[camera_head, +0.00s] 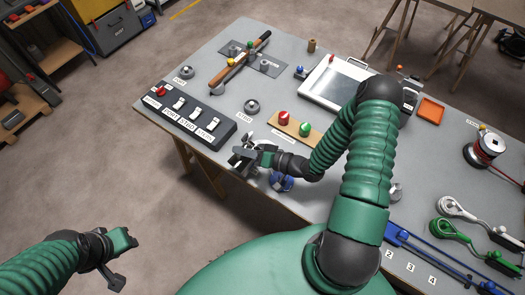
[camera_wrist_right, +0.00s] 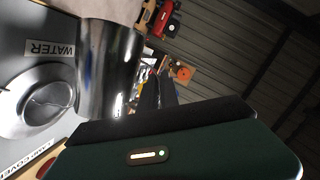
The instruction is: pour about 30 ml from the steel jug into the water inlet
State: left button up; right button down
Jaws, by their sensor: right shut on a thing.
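The shiny steel jug (camera_wrist_right: 108,65) fills the upper left of the right wrist view. My right gripper (camera_head: 248,155) is shut on it near the bench's front edge; in the head view the gripper mostly hides the jug. Its tilt and what is inside cannot be told. The water inlet (camera_head: 251,106) is a round metal fitting on the grey bench, behind and apart from my right gripper. It also shows in the right wrist view (camera_wrist_right: 35,100), beside the WATER label (camera_wrist_right: 50,48) and left of the jug. My left gripper (camera_head: 118,258) is open and empty, off the bench.
A black switch panel (camera_head: 188,110) lies left of my right gripper. A wooden board (camera_head: 297,130) with a red and a green knob lies to its right. A blue object (camera_head: 281,182) sits just below my right wrist. Another round metal fitting (camera_head: 185,72) stands at the bench's left.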

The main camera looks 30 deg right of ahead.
jog(key=shift+s+a+f+n+p, duration=0.15)
jog(key=shift+a+f+n+p, duration=0.15)
jog(key=shift+p, duration=0.1)
jog(key=shift+s+a+n+g+h, duration=0.2)
jog(key=shift+a+n+g+h, duration=0.1)
jog(key=shift+a+n+h, duration=0.25)
pick_arm(q)
jog(key=shift+a+r, duration=0.1)
jog(key=shift+r, duration=0.1)
pick_arm(e)
jog(key=shift+f+n+h, duration=0.1)
jog(key=shift+n+h, duration=0.25)
jog(key=shift+n, duration=0.1)
pick_arm(q)
jog(key=shift+p, duration=0.3)
dwell(0.3)
